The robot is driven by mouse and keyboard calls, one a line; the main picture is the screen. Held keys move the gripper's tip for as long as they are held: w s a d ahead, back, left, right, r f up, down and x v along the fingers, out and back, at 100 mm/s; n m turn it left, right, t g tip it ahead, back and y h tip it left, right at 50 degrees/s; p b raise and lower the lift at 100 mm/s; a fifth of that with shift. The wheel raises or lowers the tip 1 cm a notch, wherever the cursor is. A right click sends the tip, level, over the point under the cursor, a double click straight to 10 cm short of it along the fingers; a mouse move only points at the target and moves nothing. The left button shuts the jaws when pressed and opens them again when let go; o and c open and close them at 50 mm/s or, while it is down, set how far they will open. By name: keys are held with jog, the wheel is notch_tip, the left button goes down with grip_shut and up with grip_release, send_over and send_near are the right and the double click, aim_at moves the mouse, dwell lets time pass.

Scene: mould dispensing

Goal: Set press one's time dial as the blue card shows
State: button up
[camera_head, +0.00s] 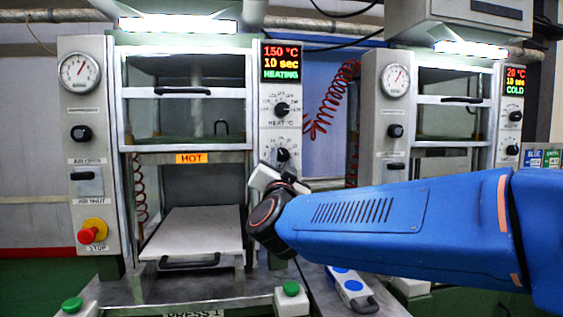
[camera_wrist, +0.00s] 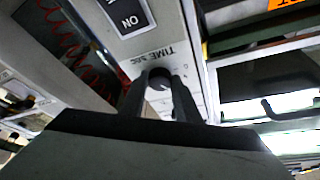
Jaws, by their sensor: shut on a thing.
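Press one (camera_head: 88,140) stands at the left, with "PRESS 1" on its front edge. Its display (camera_head: 281,62) reads 150 °C, 10 sec, HEATING. The time dial (camera_head: 282,154) is the lower black knob on its right panel, under the heat dial (camera_head: 282,109). My gripper (camera_head: 266,176) is at that panel, partly hidden by my wrist. In the wrist view, my gripper's fingers (camera_wrist: 160,96) are shut around the dark time knob (camera_wrist: 159,76), beside the "TIME" label. The dial's pointer setting is too small to read.
A second press (camera_head: 394,140) stands to the right, its display (camera_head: 515,80) reading 20 °C, 10 sec, COLD. An orange HOT label (camera_head: 191,158) marks press one's opening. A red stop button (camera_head: 91,231) and green buttons (camera_head: 291,288) are nearby.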

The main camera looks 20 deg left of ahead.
jog(key=o, duration=1)
jog(key=shift+o, duration=0.2)
jog(key=v, duration=1.7)
jog(key=shift+f, duration=0.2)
jog(key=shift+s, duration=0.1)
